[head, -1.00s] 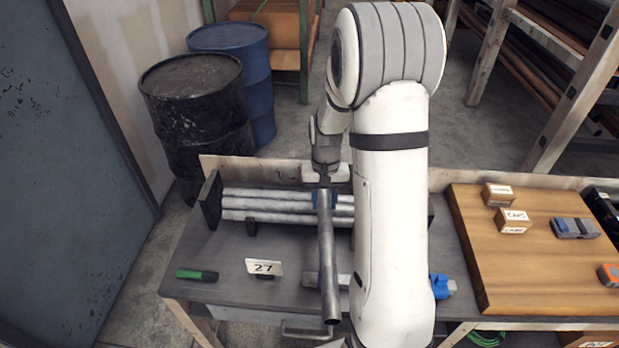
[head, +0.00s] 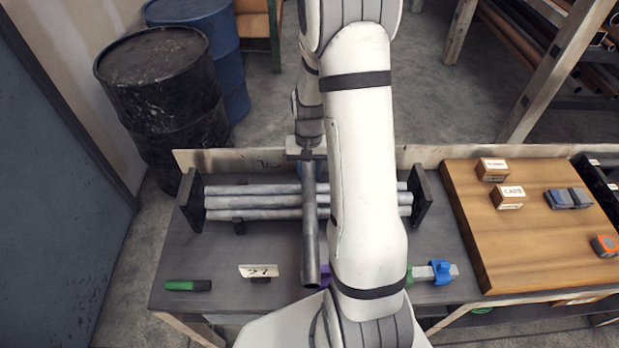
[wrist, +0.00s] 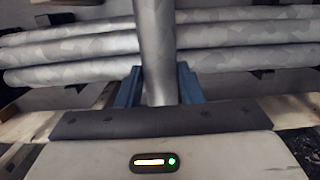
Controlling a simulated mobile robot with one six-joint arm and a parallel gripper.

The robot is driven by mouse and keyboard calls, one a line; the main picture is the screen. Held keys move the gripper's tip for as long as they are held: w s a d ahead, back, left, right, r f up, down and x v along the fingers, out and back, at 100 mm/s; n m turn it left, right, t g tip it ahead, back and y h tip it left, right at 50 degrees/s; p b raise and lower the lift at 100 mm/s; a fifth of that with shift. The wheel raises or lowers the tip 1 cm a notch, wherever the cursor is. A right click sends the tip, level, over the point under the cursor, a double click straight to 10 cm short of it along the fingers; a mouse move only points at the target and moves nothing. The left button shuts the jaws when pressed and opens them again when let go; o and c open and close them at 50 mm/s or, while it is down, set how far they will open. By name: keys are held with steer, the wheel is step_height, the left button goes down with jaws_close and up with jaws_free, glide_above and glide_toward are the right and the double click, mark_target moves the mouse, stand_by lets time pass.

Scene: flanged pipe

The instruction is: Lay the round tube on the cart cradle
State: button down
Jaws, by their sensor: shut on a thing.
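My gripper (head: 311,170) is shut on the round tube (head: 310,235), a grey hollow pipe. The tube points toward the front edge of the cart, its open end toward the camera. In the head view it crosses over the cradle (head: 190,203), whose dark end plates hold several grey pipes (head: 262,201) lying left to right. In the wrist view the tube (wrist: 155,45) rises between the blue fingers (wrist: 130,88), crosswise to those pipes (wrist: 75,55). I cannot tell how high it is above them. My arm hides part of the cradle.
A blue clamp-like tool (head: 440,272) is right of my arm. A wooden board (head: 505,240) bears small boxes. Drums (head: 160,90) stand behind left.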

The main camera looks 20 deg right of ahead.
steer(key=shift+f+p, duration=0.3)
steer(key=shift+f, duration=1.55)
steer(key=shift+f, duration=0.15)
steer(key=c, duration=1)
jaws_free()
steer(key=shift+s, duration=0.1)
steer(key=r, duration=0.3)
steer(key=w+r+b, duration=0.1)
steer(key=r, duration=0.7)
steer(key=shift+w+d+b, duration=0.15)
steer(key=shift+d+b, duration=0.15)
steer(key=shift+a+r, duration=0.1)
steer(key=shift+r, duration=0.7)
step_height(320, 180, up, 10)
steer(key=n+t, duration=0.2)
glide_above(309, 180)
steer(key=s+a, duration=0.4)
steer(key=s+a+r+n+t, duration=0.1)
steer(key=s+a+r, duration=0.1)
steer(key=s, duration=0.3)
steer(key=s+a+r+n+t, duration=0.1)
steer(key=s+a+r, duration=0.1)
steer(key=s, duration=0.4)
steer(key=shift+s+a+n+t+h, duration=0.25)
steer(key=shift+s+n+t+h, duration=0.05)
steer(key=shift+n+t, duration=0.1)
